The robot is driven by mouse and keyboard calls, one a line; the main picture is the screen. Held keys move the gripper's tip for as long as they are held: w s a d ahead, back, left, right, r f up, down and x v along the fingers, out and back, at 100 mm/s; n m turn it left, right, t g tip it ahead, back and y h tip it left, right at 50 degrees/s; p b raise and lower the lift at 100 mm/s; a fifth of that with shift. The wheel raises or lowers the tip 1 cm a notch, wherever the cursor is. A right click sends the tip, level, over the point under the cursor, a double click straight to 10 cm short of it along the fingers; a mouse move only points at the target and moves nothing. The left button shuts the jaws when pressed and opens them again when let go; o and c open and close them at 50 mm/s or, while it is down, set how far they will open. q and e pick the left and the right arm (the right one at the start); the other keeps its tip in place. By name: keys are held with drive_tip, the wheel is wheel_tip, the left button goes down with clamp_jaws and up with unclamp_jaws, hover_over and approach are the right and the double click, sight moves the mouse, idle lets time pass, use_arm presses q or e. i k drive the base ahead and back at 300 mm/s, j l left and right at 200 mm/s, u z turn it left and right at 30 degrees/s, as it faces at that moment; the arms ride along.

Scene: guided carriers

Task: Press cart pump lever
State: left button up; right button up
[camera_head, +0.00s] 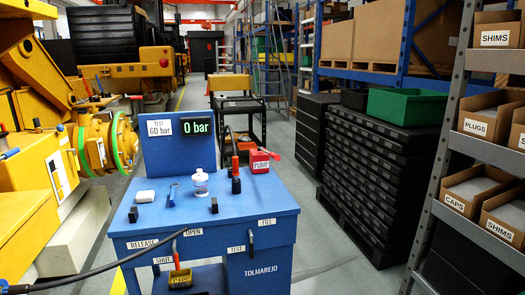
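A blue cart (240,210) stands in the middle of the head view. On its top, at the back right, sits a red pump block (259,165) with a PUMP label. A red lever (270,154) sticks out from the pump block to the right. The cart's upright panel has a display (196,127) that reads 0 bar, beside a TEST 60 bar label (160,128). Neither of my grippers is in view.
The cart top also holds a white bottle (200,184), a white block (145,197), a blue tool (173,194) and several small black handles. A black hose (110,265) runs along the lower left. Yellow machinery (35,170) stands left, a bin shelf (455,140) right.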

sight(277, 158)
drive_tip(key=i+j, duration=0.2)
drive_tip(key=i, duration=0.25)
drive_tip(key=i+j, duration=0.15)
drive_tip(key=i, duration=0.3)
drive_tip(key=i+j+z, duration=0.1)
drive_tip(key=i, duration=0.35)
drive_tip(key=i+j, duration=0.3)
drive_tip(key=i, duration=0.2)
drive_tip(key=i+j, duration=0.2)
drive_tip(key=i, duration=0.25)
drive_tip(key=z, duration=0.05)
